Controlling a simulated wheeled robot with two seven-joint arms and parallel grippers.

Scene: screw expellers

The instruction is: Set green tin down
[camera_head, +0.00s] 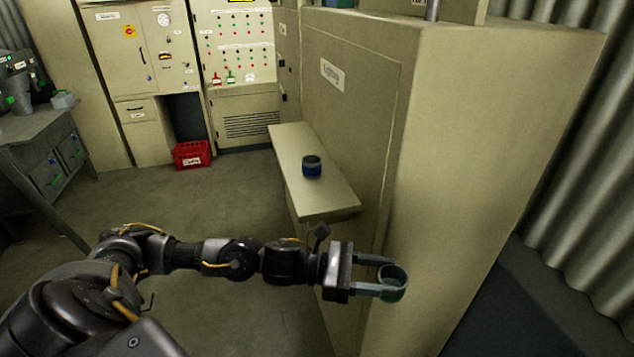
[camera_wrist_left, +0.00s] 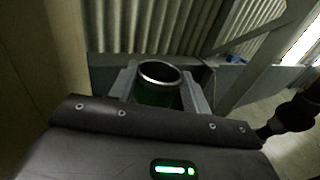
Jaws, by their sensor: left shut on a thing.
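A green tin (camera_head: 393,285) with an open metal rim is held between the fingers of my left gripper (camera_head: 378,276), which is shut on it. The tin is in the air beside the large beige cabinet, in front of and below the small shelf. In the left wrist view the tin (camera_wrist_left: 158,84) stands between the two fingers (camera_wrist_left: 158,90), its round rim toward the camera. My right gripper is not in view.
A beige shelf (camera_head: 326,203) juts from the cabinet (camera_head: 450,150) and bears a dark blue tin (camera_head: 312,167) near its middle. Bare shelf lies on both sides of that tin. A red crate (camera_head: 192,154) stands on the floor behind. A workbench (camera_head: 40,128) is at left.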

